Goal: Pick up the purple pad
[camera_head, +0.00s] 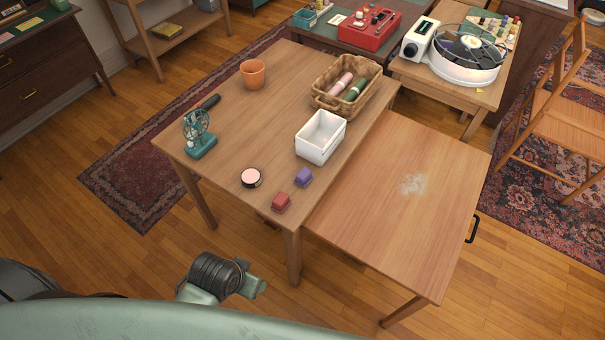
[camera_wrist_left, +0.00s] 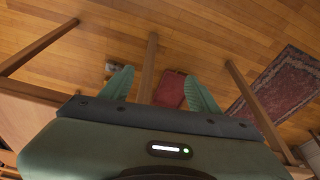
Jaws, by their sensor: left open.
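The purple pad (camera_head: 303,178) is a small block near the front right edge of the wooden table (camera_head: 225,130). A similar red pad (camera_head: 281,202) lies just in front of it to the left, at the table's corner. My left gripper (camera_wrist_left: 160,73) shows in the left wrist view with its two green fingers spread and nothing held between them. That view looks at the floor and table legs, and the purple pad is not in it. In the head view a piece of my arm shows below the table, apart from the pads. My right gripper is not in view.
A wicker basket (camera_head: 328,102), an orange cup (camera_head: 252,74) and a teal fan (camera_head: 199,134) stand farther off. A panel (camera_head: 390,210) adjoins on the right.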

